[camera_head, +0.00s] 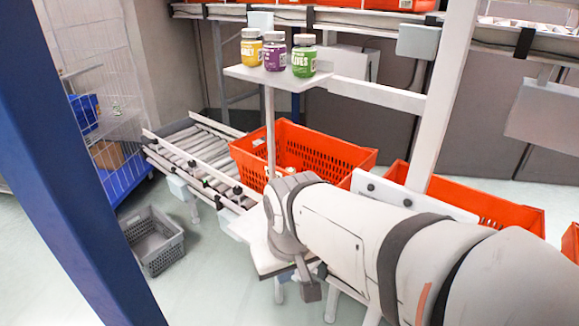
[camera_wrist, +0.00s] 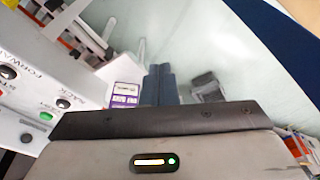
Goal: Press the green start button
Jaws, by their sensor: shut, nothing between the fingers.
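The white control panel (camera_wrist: 28,95) lies at the left of the wrist view, with printed lettering. A small green button (camera_wrist: 46,116) shows on it, near its lower right, among dark buttons. My gripper (camera_wrist: 158,72) is shut and empty, its two dark fingers together in the middle of the wrist view. The fingers are to the right of the green button and apart from the panel. In the head view a white panel (camera_head: 440,203) with dark knobs stands behind my arm; no green button can be made out there.
A roller conveyor (camera_head: 190,155) and an orange tote (camera_head: 345,158) lie behind my arm. Several jars (camera_head: 275,52) stand on a small raised shelf (camera_head: 258,76). A grey crate (camera_head: 158,255) sits on the floor at left. A blue post (camera_head: 70,150) rises at near left.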

